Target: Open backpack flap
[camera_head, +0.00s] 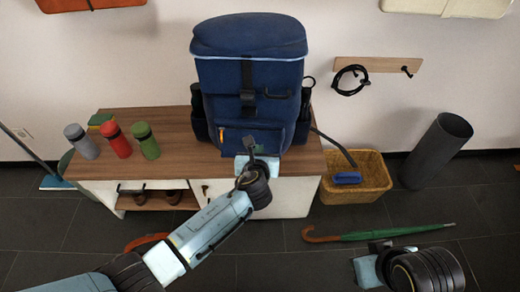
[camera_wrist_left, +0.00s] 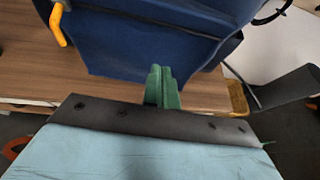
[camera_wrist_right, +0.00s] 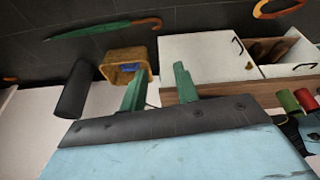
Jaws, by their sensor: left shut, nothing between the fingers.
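The blue backpack (camera_head: 222,80) stands upright on the wooden bench top. Its top flap (camera_head: 250,35), edged with light-blue piping, lies closed over the top. My left gripper (camera_head: 248,146) is in front of the lower front pocket. Its green fingers (camera_wrist_left: 162,86) are together and empty, in front of the blue fabric (camera_wrist_left: 150,40); contact cannot be told. My right gripper (camera_wrist_right: 159,85) is open and empty, low at the right, away from the backpack.
Grey, red and green bottles (camera_head: 117,140) stand on the bench top (camera_head: 178,125), left of the backpack. A wicker basket (camera_head: 365,190), a dark cylinder (camera_head: 436,150) and a green umbrella (camera_head: 400,232) are on the floor at right. A hook rail (camera_head: 380,65) is on the wall.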

